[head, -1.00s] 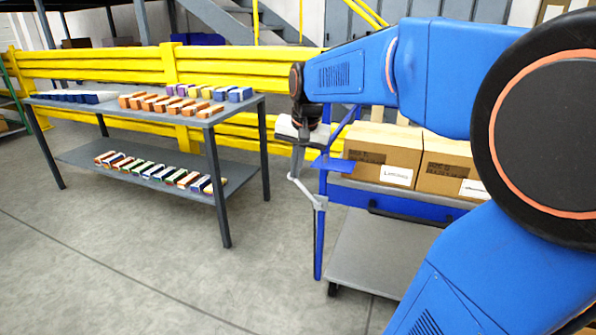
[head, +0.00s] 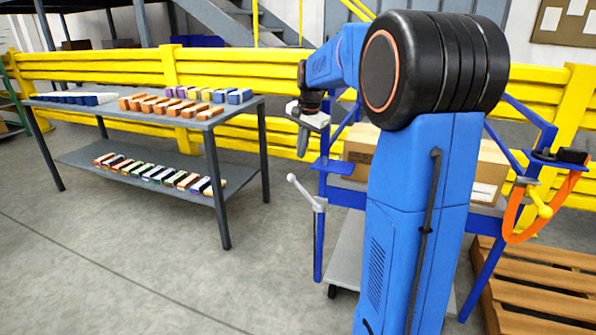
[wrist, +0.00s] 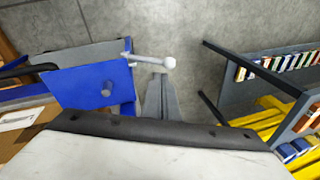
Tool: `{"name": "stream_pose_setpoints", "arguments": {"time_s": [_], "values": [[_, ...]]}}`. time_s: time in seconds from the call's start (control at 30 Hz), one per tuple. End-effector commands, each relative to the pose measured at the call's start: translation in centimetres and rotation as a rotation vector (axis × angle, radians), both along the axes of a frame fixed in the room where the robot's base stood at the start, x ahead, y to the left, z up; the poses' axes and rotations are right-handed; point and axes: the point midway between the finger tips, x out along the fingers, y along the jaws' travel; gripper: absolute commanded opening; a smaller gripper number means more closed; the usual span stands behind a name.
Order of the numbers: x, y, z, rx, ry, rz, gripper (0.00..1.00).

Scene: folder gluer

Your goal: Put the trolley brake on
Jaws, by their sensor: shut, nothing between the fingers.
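The blue trolley (head: 318,245) stands right of centre in the head view, partly hidden behind my arm. At its near left corner a pale grey lever with a ball knob (head: 304,192) sticks out, slanting up to the left. My gripper (head: 302,156) points down above the knob, with a visible gap, its jaws shut and empty. In the wrist view the lever (wrist: 148,60) extends right from the blue trolley corner (wrist: 95,88), its knob just beyond the tips of my gripper (wrist: 160,78). My wrist housing hides the lower part of that view.
Cardboard boxes (head: 358,147) sit on the trolley. A grey table (head: 215,115) with rows of small cartons stands left, before a yellow barrier (head: 100,62). A wooden pallet (head: 540,290) and an orange strap (head: 520,232) are at right. The floor between table and trolley is clear.

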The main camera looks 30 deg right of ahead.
Motion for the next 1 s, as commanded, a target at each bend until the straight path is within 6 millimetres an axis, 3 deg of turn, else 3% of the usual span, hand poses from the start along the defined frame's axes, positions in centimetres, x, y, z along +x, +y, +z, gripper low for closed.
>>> {"name": "stream_pose_setpoints", "arguments": {"time_s": [0.17, 0.7, 1.0], "values": [[0.3, 0.0, -1.2, 0.000, 0.001, 0.001, 0.00], [2.2, 0.1, -8.7, 0.001, 0.002, 0.001, 0.00], [2.4, 0.1, -9.7, 0.000, 0.000, 0.001, 0.00]]}}
